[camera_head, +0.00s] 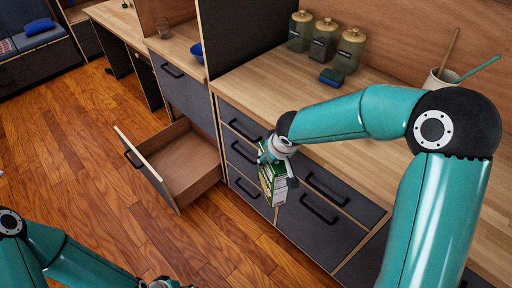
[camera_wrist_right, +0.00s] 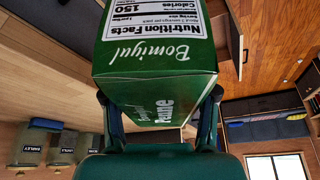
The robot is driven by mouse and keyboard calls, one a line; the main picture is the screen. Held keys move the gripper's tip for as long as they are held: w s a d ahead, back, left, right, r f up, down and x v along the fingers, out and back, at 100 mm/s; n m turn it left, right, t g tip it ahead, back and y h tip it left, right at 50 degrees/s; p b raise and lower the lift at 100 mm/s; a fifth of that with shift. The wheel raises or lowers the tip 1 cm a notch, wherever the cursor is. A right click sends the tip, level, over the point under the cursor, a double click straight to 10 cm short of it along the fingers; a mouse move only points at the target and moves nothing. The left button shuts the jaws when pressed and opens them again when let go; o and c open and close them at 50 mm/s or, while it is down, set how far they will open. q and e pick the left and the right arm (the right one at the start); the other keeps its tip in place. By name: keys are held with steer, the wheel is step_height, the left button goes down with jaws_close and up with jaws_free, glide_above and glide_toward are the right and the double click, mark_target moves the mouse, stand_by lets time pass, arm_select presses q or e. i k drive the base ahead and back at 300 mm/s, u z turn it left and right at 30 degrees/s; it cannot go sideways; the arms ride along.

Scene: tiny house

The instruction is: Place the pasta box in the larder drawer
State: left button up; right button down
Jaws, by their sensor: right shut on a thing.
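The pasta box (camera_head: 270,184) is green with white and yellow print. It hangs in my right gripper (camera_head: 277,160), in front of the counter's drawer fronts. In the right wrist view the box (camera_wrist_right: 155,75) fills the upper middle, and the fingers of the right gripper (camera_wrist_right: 160,118) are shut on its sides. The larder drawer (camera_head: 188,170) stands open and empty to the left of the box, low in the cabinet. My left gripper (camera_head: 168,284) shows only in part at the bottom edge, and its jaw state is hidden.
The wooden counter (camera_head: 262,88) carries several labelled jars (camera_head: 323,40), a small blue-green sponge-like block (camera_head: 331,77) and a cup with utensils (camera_head: 438,82). A tall panel (camera_head: 208,35) rises beside the drawer's cabinet. The wooden floor (camera_head: 95,160) left of the drawer is clear.

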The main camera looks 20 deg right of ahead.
mark_target(178, 177)
steer(key=u, duration=0.05)
steer(key=k, duration=1.2)
steer(key=u, duration=0.55)
steer(key=i, duration=1)
steer(key=u, duration=0.55)
steer(key=i, duration=1.1)
steer(key=z, duration=0.8)
steer(key=i, duration=0.75)
steer(key=z, duration=0.5)
steer(key=k, duration=0.85)
steer(key=z, duration=0.15)
steer(key=i, duration=0.3)
steer(key=z, duration=0.05)
